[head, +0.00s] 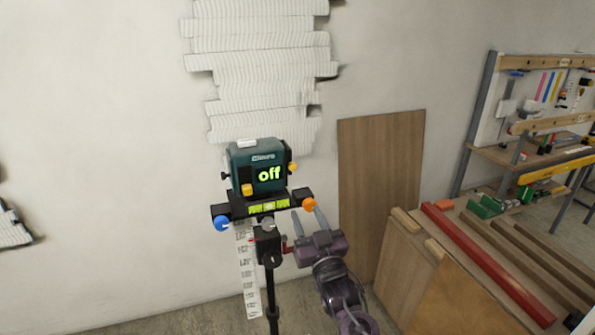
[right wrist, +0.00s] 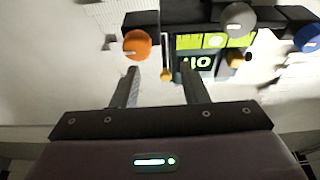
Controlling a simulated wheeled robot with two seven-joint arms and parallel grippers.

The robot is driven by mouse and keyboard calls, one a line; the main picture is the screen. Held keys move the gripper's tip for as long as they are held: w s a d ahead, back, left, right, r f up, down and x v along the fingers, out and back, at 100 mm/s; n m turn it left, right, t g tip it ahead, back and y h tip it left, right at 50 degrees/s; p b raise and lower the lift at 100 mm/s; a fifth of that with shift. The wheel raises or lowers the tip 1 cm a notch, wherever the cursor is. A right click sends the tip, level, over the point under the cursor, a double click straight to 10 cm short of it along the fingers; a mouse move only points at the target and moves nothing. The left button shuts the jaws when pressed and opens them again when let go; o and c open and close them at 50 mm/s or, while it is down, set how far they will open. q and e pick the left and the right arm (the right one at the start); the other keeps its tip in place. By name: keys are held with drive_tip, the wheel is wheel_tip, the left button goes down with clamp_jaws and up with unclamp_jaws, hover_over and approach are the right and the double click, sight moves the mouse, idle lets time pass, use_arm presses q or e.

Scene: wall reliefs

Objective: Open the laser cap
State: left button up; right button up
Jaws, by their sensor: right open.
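The laser (head: 258,160) is a teal and black box whose screen reads "off" in green. It sits on a black levelling base (head: 234,207) atop a tripod. It has a yellow front knob (head: 246,190), a small orange side knob (head: 293,167) and a pale piece (head: 247,143) on top; I cannot tell which part is the cap. My right gripper (head: 304,210) is open and empty at the base's lower right, near the orange base knob (head: 309,204). In the right wrist view the laser screen (right wrist: 196,64) is upside down, and the side knob (right wrist: 165,74) appears between the fingertips. My left gripper is out of view.
The tripod (head: 271,290) stands before a pale wall with a white relief (head: 260,70). A measuring strip (head: 247,270) hangs behind it. A brown board (head: 380,170) leans on the wall. A workbench with a red beam (head: 485,260) is at right. Floor at left is clear.

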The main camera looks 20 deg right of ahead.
drive_tip(key=t, duration=0.1)
approach(294, 168)
drive_tip(key=w+r, duration=0.1)
drive_tip(key=p+x, duration=0.1)
drive_tip(key=x, duration=0.2)
drive_tip(key=p+x, duration=0.2)
drive_tip(key=x, duration=0.2)
drive_tip(key=shift+a+f, duration=0.1)
drive_tip(key=shift+f, duration=0.15)
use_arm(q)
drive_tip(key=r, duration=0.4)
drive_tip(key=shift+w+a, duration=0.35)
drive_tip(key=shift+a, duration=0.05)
use_arm(e)
clamp_jaws()
